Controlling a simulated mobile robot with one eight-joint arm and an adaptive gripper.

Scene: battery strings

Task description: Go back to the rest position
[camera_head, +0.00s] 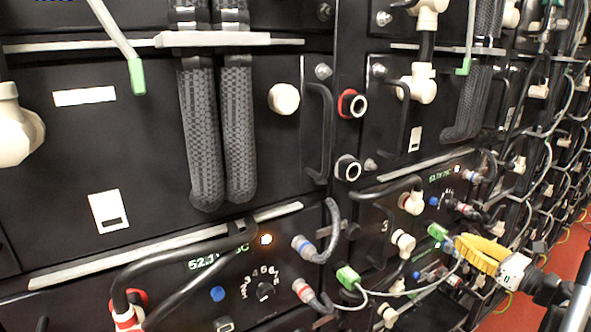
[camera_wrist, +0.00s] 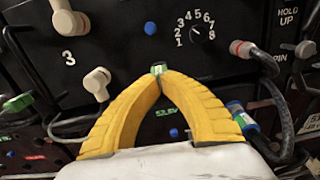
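My gripper (camera_head: 458,240) is in front of the lower right battery modules in the head view, with its yellow ribbed fingers pointing left. In the wrist view, the two fingertips of my gripper (camera_wrist: 159,76) come together and look shut. In the head view a green connector (camera_head: 437,232) is just left of the fingertips.
A dark module panel with a numbered dial (camera_wrist: 196,32) faces the wrist camera. A red-and-grey plug (camera_wrist: 242,48) with a cable is at right and a white knob (camera_wrist: 97,82) at left. Another green connector (camera_head: 347,277) has a loose cable. Red floor (camera_head: 545,275) shows at right.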

